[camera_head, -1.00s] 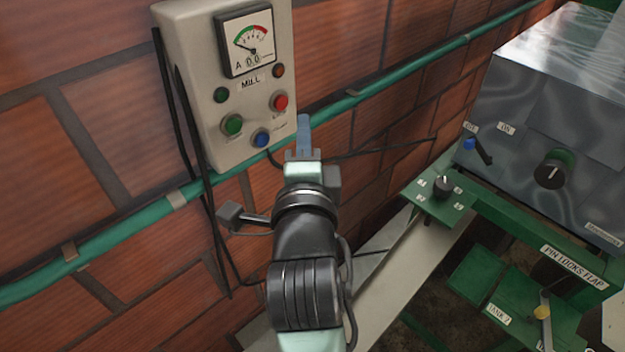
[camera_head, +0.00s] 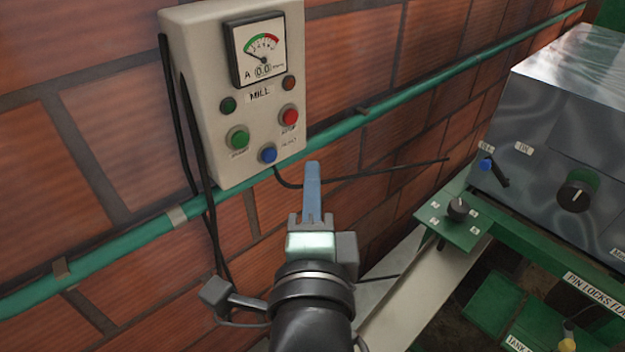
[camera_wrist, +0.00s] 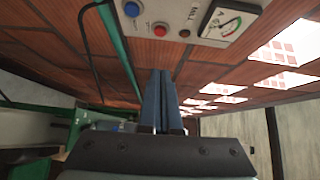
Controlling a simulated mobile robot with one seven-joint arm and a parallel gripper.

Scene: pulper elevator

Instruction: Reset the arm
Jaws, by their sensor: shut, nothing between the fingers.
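My gripper (camera_head: 312,172) is in the middle of the head view, with its blue fingers together and nothing between them. It is in front of the brick wall, below and to the right of the MILL control box (camera_head: 232,95), and looks apart from it. The box has a gauge, a green, a red and a blue button. In the wrist view the shut fingers (camera_wrist: 162,80) point up the picture, and the box (camera_wrist: 205,14) shows upside down at the top.
A green pipe (camera_head: 110,246) runs along the wall behind my gripper. Black cables hang beside the box. A metal machine (camera_head: 560,120) with a black knob stands at the right, with a small green switch plate (camera_head: 470,232) in front of it.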

